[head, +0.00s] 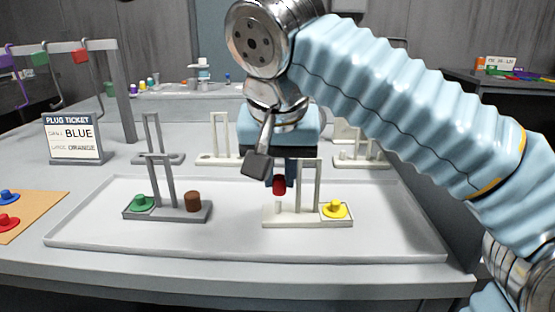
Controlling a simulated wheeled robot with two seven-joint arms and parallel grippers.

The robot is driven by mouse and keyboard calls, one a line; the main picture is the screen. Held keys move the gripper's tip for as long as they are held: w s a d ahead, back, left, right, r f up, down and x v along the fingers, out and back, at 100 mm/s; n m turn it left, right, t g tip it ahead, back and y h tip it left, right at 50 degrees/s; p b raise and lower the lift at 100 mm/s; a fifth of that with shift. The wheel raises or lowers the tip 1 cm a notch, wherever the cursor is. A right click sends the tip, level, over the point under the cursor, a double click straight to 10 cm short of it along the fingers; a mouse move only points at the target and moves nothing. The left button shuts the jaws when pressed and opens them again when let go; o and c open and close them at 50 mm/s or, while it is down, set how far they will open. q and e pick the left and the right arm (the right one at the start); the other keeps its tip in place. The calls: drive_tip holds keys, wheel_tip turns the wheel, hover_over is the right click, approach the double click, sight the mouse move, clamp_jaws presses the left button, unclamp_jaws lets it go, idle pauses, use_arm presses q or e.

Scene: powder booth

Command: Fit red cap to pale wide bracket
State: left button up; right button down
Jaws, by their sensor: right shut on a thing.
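A red cap (279,186) is held in my right gripper (278,174), mostly hidden above by the gripper. It is just above the short white peg (278,207) at the left end of a pale bracket (303,220). I cannot tell whether cap and peg touch. The bracket stands upright in the shallow tray, with a tall pale loop in its middle and a yellow flanged plug (335,209) at its right end. My left gripper is not in view.
The grey tray (100,246) also holds a dark grey bracket (172,215) with a green plug (141,204) and a brown cap (193,201). Other brackets (221,135) stand behind. A ticket sign (76,136) and an orange board (32,212) with plugs are at left.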

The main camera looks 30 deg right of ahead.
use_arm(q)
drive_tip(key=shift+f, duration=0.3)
use_arm(e)
drive_tip(key=shift+a+f, duration=0.1)
drive_tip(key=shift+f, duration=0.25)
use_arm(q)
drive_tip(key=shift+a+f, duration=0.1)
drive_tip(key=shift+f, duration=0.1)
use_arm(e)
drive_tip(key=shift+f, duration=0.25)
use_arm(q)
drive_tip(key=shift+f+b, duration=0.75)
drive_tip(key=shift+b, duration=0.1)
use_arm(e)
drive_tip(key=shift+f, duration=0.9)
drive_tip(key=c, duration=0.9)
unclamp_jaws()
drive_tip(key=shift+c, duration=0.2)
